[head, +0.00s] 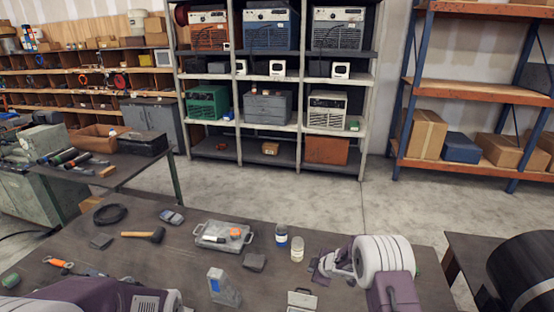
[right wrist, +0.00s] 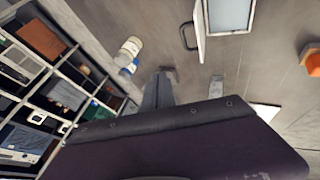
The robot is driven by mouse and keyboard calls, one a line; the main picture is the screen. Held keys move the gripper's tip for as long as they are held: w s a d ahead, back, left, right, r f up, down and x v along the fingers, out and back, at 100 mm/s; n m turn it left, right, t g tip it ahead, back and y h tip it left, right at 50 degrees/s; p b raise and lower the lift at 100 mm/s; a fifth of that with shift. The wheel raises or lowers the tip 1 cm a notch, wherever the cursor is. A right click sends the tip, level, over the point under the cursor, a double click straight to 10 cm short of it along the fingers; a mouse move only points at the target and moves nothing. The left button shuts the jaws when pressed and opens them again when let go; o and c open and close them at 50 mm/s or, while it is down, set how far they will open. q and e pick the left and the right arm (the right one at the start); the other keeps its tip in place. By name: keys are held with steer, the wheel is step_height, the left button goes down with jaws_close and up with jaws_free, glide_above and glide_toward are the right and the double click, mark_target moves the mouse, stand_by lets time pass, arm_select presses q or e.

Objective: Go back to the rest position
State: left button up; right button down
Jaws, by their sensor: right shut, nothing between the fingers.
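My right gripper (head: 322,266) is over the right part of the dark workbench (head: 150,262) in the head view. It is shut with nothing held, and points left near two small jars. My right arm's white and purple links show beside it. In the right wrist view a purple link of my own fills the bottom. My left arm's purple link shows at the lower left of the head view, but its gripper is out of view.
A blue-labelled jar (head: 281,236) and a pale jar (head: 297,249) stand close left of the right gripper. A clear case (head: 223,237), hammer (head: 143,235) and cable coil (head: 110,214) lie farther left. A black cylinder (head: 525,270) is at right. Concrete floor lies beyond.

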arm_select(q)
step_height(320, 180, down, 19)
steer(key=b, duration=1.6)
steer(key=shift+f, duration=0.2)
arm_select(e)
steer(key=s+f+m+g+h, duration=0.1)
steer(key=s+m, duration=0.3)
steer(key=s, duration=0.7)
steer(key=s+d+f+m+g, duration=0.1)
steer(key=s+f+m+g, duration=0.2)
steer(key=s, duration=0.8)
steer(key=s+d+f+m+g+h, duration=0.1)
steer(key=s+f+m, duration=0.3)
steer(key=s+m, duration=0.3)
steer(key=s, duration=0.4)
steer(key=shift+s+d+g+h, duration=0.2)
steer(key=shift+g+h, duration=0.1)
steer(key=shift+g, duration=0.1)
arm_select(q)
steer(key=shift+s, duration=0.1)
